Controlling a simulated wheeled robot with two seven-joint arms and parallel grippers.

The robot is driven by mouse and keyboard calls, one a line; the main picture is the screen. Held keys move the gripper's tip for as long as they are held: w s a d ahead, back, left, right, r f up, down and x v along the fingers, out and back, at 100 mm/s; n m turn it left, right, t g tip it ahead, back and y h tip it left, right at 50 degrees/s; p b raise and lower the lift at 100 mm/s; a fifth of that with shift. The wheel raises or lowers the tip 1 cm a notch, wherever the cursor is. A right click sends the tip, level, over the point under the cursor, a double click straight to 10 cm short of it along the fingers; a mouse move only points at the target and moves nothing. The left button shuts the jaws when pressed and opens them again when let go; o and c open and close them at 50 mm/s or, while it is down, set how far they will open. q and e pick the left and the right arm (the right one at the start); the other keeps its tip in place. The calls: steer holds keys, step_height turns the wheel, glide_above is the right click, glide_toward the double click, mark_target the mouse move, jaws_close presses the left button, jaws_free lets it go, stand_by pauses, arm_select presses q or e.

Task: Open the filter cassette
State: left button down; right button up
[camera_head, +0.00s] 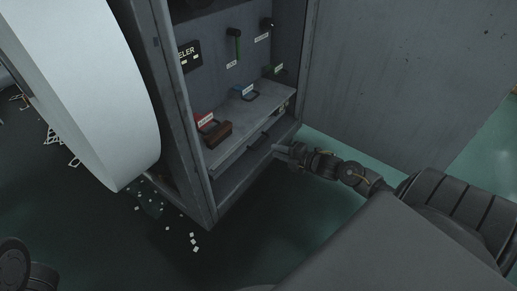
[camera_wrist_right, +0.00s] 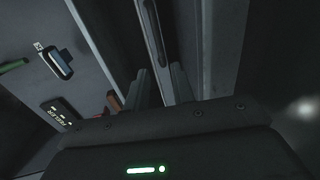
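Inside the open grey cabinet, a drawer-like front (camera_head: 245,155) with a dark handle (camera_head: 265,138) sits below a shelf; it may be the filter cassette, though no readable label confirms it. It looks shut. My right gripper (camera_head: 280,149) is just right of and below this handle, at the cabinet opening. In the right wrist view its two fingers (camera_wrist_right: 158,88) stand apart, with a long slotted metal bar (camera_wrist_right: 153,35) running down between them. I cannot tell whether they touch it. My left gripper is not in view.
A large white drum (camera_head: 95,90) stands left. The cabinet door (camera_head: 400,70) is right. White bits (camera_head: 194,240) litter the floor.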

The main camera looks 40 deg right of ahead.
mark_target(260, 146)
steer(key=b+x, duration=0.2)
steer(key=x, duration=0.2)
steer(key=b+x, duration=0.2)
steer(key=x, duration=0.2)
steer(key=shift+w+f, duration=0.2)
steer(key=shift+f, duration=0.1)
steer(key=shift+w+a, duration=0.15)
steer(key=shift+w, duration=0.2)
jaws_close()
